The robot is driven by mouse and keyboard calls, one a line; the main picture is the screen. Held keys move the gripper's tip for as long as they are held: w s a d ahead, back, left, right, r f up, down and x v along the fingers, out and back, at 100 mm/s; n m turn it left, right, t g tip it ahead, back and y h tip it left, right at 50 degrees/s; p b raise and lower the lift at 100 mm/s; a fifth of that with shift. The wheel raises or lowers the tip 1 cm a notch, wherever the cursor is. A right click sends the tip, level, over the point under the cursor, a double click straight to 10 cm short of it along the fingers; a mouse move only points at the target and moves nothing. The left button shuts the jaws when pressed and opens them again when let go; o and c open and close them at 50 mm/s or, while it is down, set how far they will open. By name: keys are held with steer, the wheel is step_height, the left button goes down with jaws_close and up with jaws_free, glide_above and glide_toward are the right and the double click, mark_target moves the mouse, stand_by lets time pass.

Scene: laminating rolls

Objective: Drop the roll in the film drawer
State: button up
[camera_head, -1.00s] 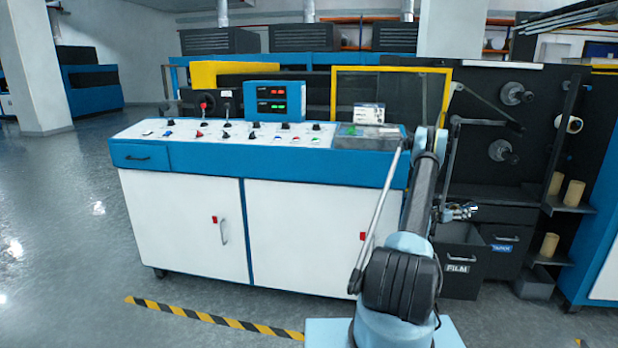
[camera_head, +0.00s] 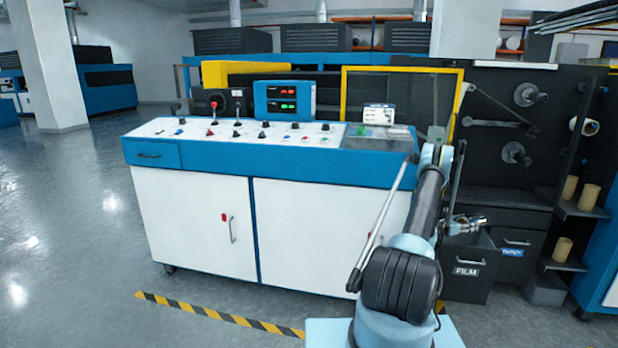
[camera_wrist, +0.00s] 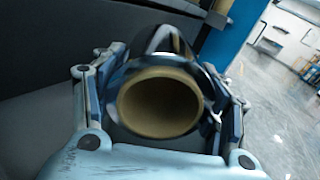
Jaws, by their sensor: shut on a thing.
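My gripper (camera_head: 466,224) is out past the end of my arm, above the film drawer in the head view. In the wrist view its fingers sit on both sides of a tan hollow roll (camera_wrist: 160,104), shut on it, with the open end of the roll facing the camera. The held roll cannot be made out in the head view. The film drawer (camera_head: 469,288) is a dark drawer with a white FILM label, pulled out at the lower right. Its inside is partly hidden behind my gripper and arm.
A second dark drawer with a blue label (camera_head: 513,252) is right of the film drawer. Tan rolls (camera_head: 588,196) stand on dark shelves at the far right. The white and blue control cabinet (camera_head: 320,235) is left of my arm. Open floor (camera_head: 80,240) lies at left.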

steer(key=o, duration=1.4)
steer(key=shift+r, duration=4.95)
